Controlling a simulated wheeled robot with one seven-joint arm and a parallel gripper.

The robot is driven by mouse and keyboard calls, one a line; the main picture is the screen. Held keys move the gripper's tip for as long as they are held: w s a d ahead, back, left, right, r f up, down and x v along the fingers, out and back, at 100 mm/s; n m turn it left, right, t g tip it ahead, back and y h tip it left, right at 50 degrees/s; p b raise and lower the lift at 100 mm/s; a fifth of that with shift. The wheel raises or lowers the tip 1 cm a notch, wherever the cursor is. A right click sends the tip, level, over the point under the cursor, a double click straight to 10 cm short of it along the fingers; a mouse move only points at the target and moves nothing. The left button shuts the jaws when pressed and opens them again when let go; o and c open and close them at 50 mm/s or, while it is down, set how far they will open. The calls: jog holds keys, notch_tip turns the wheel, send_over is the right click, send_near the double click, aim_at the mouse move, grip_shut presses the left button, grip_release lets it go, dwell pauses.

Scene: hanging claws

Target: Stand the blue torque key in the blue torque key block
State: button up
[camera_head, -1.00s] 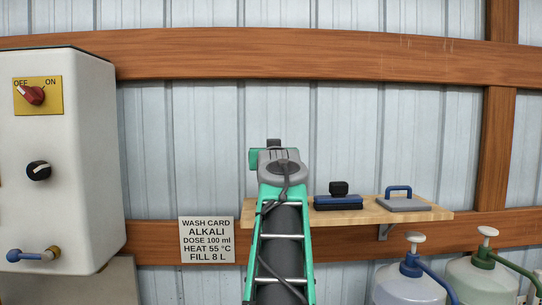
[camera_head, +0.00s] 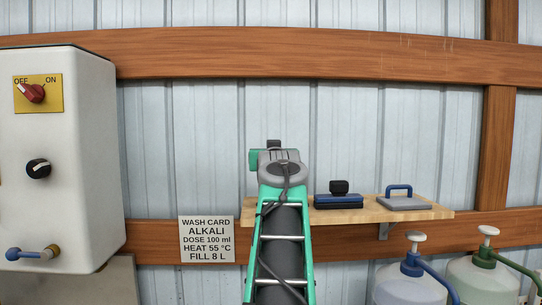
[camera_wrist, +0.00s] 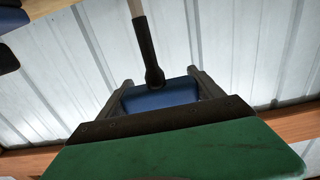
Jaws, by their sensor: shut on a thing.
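My gripper (camera_wrist: 160,92) is shut on the blue torque key (camera_wrist: 160,97). In the wrist view its blue handle sits between the two dark fingers, and a black collar and a thin pale shaft extend away from the gripper, toward the top of the picture. In the head view my arm stands in front of the shelf's left end, and the fingers and key are hidden. A low dark-blue block with a black piece on top (camera_head: 338,200) stands on the shelf; it may be the blue torque key block, but I cannot tell for sure.
A wooden shelf (camera_head: 435,213) is fixed to the corrugated wall. A grey plate with a blue handle (camera_head: 402,203) lies at its right. A white control box (camera_head: 75,150) hangs at left. Two pump jugs (camera_head: 405,285) stand below at right.

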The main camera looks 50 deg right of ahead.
jog(key=shift+f+b, duration=2.05)
jog(key=shift+f, duration=0.15)
jog(key=o, duration=2.1)
jog(key=shift+o, duration=0.2)
